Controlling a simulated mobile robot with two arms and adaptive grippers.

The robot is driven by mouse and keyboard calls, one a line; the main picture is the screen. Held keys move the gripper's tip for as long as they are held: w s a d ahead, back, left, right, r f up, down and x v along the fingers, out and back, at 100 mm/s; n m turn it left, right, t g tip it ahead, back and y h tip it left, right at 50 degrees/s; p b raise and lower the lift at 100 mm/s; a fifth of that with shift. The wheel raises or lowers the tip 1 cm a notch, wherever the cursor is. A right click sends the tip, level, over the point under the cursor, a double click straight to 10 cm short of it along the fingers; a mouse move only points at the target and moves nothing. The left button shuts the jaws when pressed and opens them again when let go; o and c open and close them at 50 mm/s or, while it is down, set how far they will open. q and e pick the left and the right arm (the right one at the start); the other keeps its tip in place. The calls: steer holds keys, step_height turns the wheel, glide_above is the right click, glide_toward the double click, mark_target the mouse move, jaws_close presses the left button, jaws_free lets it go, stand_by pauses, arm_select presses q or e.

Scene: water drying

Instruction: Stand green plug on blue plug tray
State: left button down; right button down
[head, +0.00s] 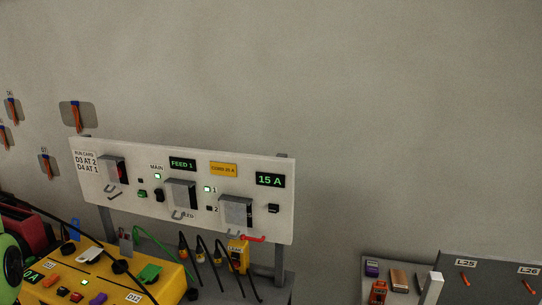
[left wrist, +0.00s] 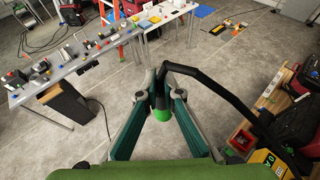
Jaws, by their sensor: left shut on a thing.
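In the left wrist view my left gripper (left wrist: 160,100) is shut on the green plug (left wrist: 164,116). Its rounded green end shows between the fingers. A thick black cable (left wrist: 215,76) arches from it to the right and down toward a yellow box. The fingers hide part of the plug. The held plug and the fingertips do not show in the head view. I cannot make out the blue plug tray for certain in either view. My right gripper is in neither view.
A yellow socket box (head: 170,287) is at lower left and a grey board (head: 490,280) at lower right. In the wrist view, a cluttered table (left wrist: 100,60) stands beyond open floor (left wrist: 60,135).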

arm_select(q)
steer(key=s+d+f+n+g+h, duration=0.1)
steer(key=s+d+n+g+h, duration=0.15)
steer(key=d+n+h, duration=0.45)
steer(key=s+d+f+n+g+h, duration=0.15)
steer(key=s+d+n+h, duration=0.25)
steer(key=d, duration=0.6)
steer(key=s+d+f+n+g+h, duration=0.1)
steer(key=s+d+f+n+h, duration=0.15)
steer(key=d+n+h, duration=0.45)
steer(key=w+d+f+n+t+h, duration=0.4)
steer(key=d+f+n+t+h, duration=0.25)
steer(key=d+f, duration=0.55)
steer(key=w+d+f+n+t, duration=0.45)
steer(key=w+f+t, duration=0.2)
steer(key=f, duration=0.45)
steer(key=w+a+f+n+t+y, duration=0.2)
steer(key=w+a+f+n+t, duration=0.4)
steer(key=w+a+f, duration=0.85)
steer(key=d+f+n+t, duration=0.1)
steer(key=d, duration=1)
steer(key=shift+w+d+f, duration=0.3)
steer(key=shift+w+d, duration=0.05)
steer(key=shift+w, duration=0.1)
